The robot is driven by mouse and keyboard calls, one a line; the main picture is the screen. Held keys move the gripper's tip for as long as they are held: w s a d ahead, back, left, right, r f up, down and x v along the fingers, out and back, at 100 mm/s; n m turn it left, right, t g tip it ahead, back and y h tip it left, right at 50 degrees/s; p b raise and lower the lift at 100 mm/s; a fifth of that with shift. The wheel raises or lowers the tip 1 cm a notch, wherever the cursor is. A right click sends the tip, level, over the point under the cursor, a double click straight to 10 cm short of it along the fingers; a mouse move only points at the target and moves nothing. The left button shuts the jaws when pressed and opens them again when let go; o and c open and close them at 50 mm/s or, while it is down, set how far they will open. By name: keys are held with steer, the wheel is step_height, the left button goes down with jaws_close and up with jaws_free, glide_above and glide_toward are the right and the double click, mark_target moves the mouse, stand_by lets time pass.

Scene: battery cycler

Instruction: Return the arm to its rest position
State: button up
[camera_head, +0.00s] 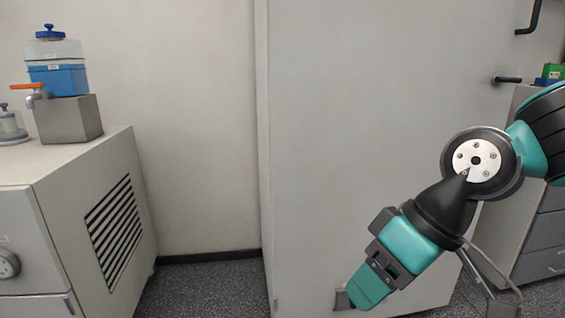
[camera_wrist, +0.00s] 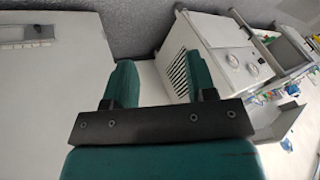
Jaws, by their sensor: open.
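My gripper (camera_head: 357,293) shows at the lower right of the head view, on my teal and black arm, pointing down and to the left in front of a pale door or panel. In the wrist view my gripper (camera_wrist: 163,84) has its two teal fingers apart, with nothing held between them. The arm is bent at a black joint at the right side of the head view. The gripper touches nothing that I can see.
A grey cabinet (camera_head: 60,220) with a vent stands at the left, bearing a blue container (camera_head: 58,78) with an orange-handled tap on a grey block (camera_head: 68,120). A drawer unit (camera_head: 540,225) stands at the right behind my arm. Speckled floor (camera_head: 205,288) is clear between cabinet and panel.

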steer(key=s+d+h, duration=0.2)
steer(key=s+d, duration=0.2)
steer(key=s, duration=0.5)
step_height(320, 180, up, 32)
steer(key=w+p, duration=0.1)
steer(key=p, duration=3)
steer(key=shift+a+f+m+g, duration=0.25)
steer(key=shift+m+g, duration=0.05)
steer(key=shift+m, duration=0.1)
steer(key=shift+w, duration=0.1)
